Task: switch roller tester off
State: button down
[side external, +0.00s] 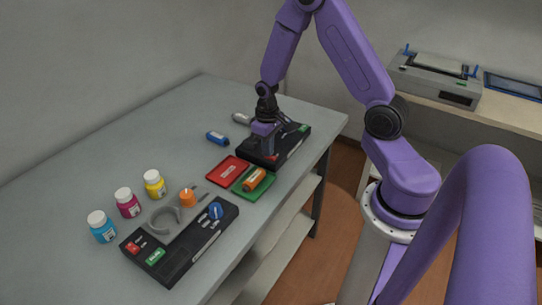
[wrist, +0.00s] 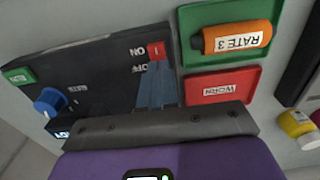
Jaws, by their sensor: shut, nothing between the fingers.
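The black tester box under my gripper fills the left of the wrist view (wrist: 95,85) and stands at the back of the table in the side view (side external: 296,139). It has a red switch (wrist: 156,50) beside ON and OFF lettering, a blue knob (wrist: 47,102) and a green label (wrist: 18,77). The switch sits nearer the ON lettering; its exact tilt is hard to tell. My gripper (wrist: 157,75) is shut and empty, its fingertips close to the switch. Contact cannot be told.
A red tray (wrist: 195,82) marked WORN and a green tray (wrist: 270,72) holding an orange roller (wrist: 237,38) lie beside the box. A second black box (side external: 180,250) stands in front, near several bottles (side external: 127,203).

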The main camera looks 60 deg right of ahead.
jog(key=shift+r, duration=3.45)
jog(key=s+a+r+n, duration=0.3)
jog(key=s+a, duration=0.2)
jog(key=a, duration=0.2)
jog(key=s+a+r+n, duration=0.3)
jog(key=s+a+r, duration=0.1)
jog(key=a, duration=0.2)
jog(key=s+a+r+n, duration=0.1)
jog(key=s+n, duration=0.2)
jog(key=s, duration=0.4)
jog(key=s+a+r+n, duration=0.2)
jog(key=s+n, duration=0.1)
jog(key=s, duration=0.5)
jog(key=shift+a+r+n, duration=0.15)
jog(key=shift+r+n, duration=0.15)
jog(key=shift+w, duration=0.2)
